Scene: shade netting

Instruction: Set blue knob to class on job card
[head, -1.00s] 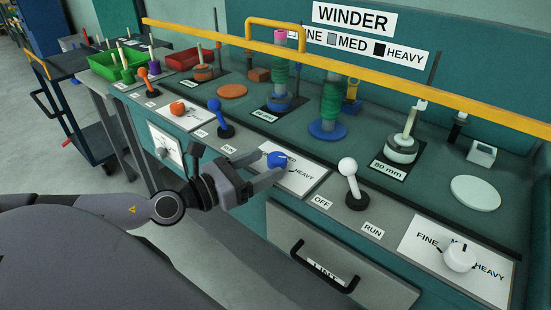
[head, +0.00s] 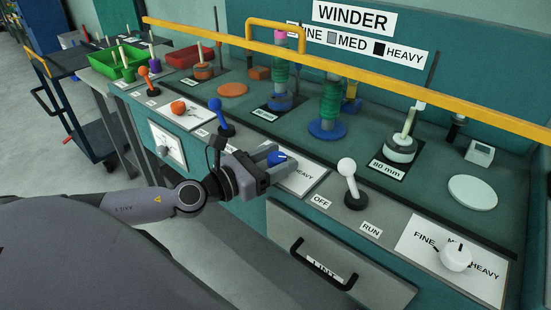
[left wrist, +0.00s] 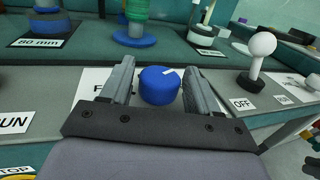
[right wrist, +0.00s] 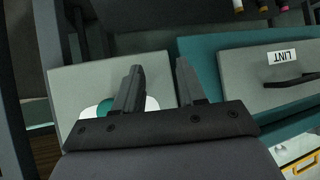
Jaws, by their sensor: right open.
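The blue knob (left wrist: 159,86) sits on its white dial plate on the grey panel, with a pale pointer mark on top. It also shows in the head view (head: 277,158). My left gripper (head: 276,158) is open, with one finger on each side of the knob. In the left wrist view a gap shows between the knob and the left finger; the right finger is closer. The plate's HEAVY label shows in the head view; its other labels are mostly hidden by the gripper. My right gripper (right wrist: 158,75) is open and empty, facing grey panels. No job card is identifiable.
A white-ball lever (head: 347,180) stands right of the knob, by OFF and RUN labels. A blue lever (head: 220,115) stands to its left. A white knob (head: 456,257) sits at far right. A yellow rail (head: 370,72) crosses above the bench. A LINT drawer (head: 340,265) lies below.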

